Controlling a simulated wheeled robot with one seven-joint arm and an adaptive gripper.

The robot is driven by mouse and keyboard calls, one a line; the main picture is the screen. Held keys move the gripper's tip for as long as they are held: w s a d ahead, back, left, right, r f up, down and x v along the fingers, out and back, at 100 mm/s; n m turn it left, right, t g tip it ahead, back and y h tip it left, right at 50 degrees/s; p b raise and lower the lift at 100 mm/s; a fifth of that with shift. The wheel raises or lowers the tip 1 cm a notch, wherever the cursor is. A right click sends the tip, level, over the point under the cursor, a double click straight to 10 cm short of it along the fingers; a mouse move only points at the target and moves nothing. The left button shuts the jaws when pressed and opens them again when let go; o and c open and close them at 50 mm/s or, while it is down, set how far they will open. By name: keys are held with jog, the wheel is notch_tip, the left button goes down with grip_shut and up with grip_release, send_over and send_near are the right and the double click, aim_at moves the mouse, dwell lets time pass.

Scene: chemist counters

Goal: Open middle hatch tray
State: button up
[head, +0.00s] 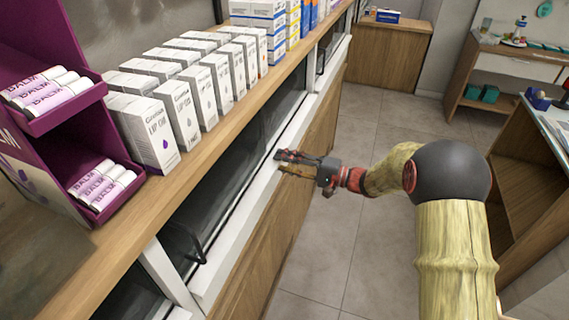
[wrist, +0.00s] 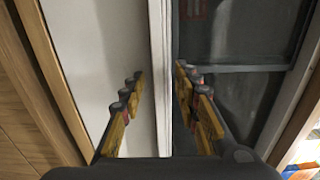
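The middle hatch (head: 235,160) is a dark glassy panel under the wooden counter top, framed by white posts and a white ledge. In the wrist view the dark panel (wrist: 240,100) fills the right side. My gripper (head: 281,162) is at the white ledge (head: 250,202), towards the hatch's far end. In the wrist view my gripper (wrist: 160,76) is open, with one finger over the white surface and the other over the dark panel. A white edge strip runs between them; I cannot tell whether they touch it. The hatch looks shut.
A dark handle (head: 198,247) shows near the lower-left post, and another (head: 320,60) farther along. White lip oil boxes (head: 165,130) and a purple balm display (head: 60,130) stand on the counter top. The grey floor (head: 350,190) is clear; a wooden shelf unit (head: 520,170) stands right.

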jog(key=shift+c, duration=0.2)
jog(key=c, duration=0.7)
grip_shut()
